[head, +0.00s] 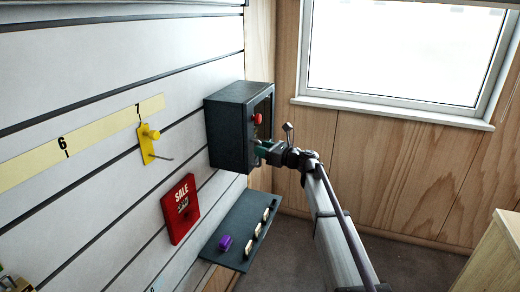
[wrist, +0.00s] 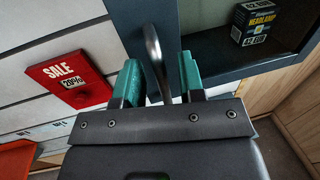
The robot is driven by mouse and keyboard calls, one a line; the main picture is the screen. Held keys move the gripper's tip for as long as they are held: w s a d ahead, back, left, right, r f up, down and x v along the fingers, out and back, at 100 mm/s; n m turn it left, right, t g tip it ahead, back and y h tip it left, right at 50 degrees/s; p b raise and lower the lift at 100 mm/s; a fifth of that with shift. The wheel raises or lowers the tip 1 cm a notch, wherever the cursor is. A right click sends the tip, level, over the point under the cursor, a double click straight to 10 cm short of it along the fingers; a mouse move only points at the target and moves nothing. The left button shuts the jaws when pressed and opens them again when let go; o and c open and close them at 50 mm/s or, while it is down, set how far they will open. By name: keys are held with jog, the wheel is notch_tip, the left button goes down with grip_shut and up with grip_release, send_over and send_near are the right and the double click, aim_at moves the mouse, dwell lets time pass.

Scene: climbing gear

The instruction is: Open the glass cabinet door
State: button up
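The dark grey cabinet (head: 228,134) is mounted on the slatted wall, its front facing right. In the wrist view its dark frame (wrist: 212,35) borders an interior with a small headlamp box (wrist: 258,22). The glass itself is hard to make out; the door appears closed. A curved metal handle (wrist: 153,50) stands out from the front. My gripper (wrist: 158,62), also at the cabinet front in the head view (head: 262,147), has its teal fingers apart on either side of the handle. Gaps show on both sides, wider on the right, so it does not grip the handle.
A red SALE box (head: 180,208) hangs left of the cabinet. A dark shelf (head: 222,258) below holds a purple item (head: 225,243) and several small pieces. Right of the cabinet is open room before the wooden wall (head: 390,165).

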jog(key=shift+w+a, duration=0.3)
jog(key=shift+a, duration=0.3)
grip_shut()
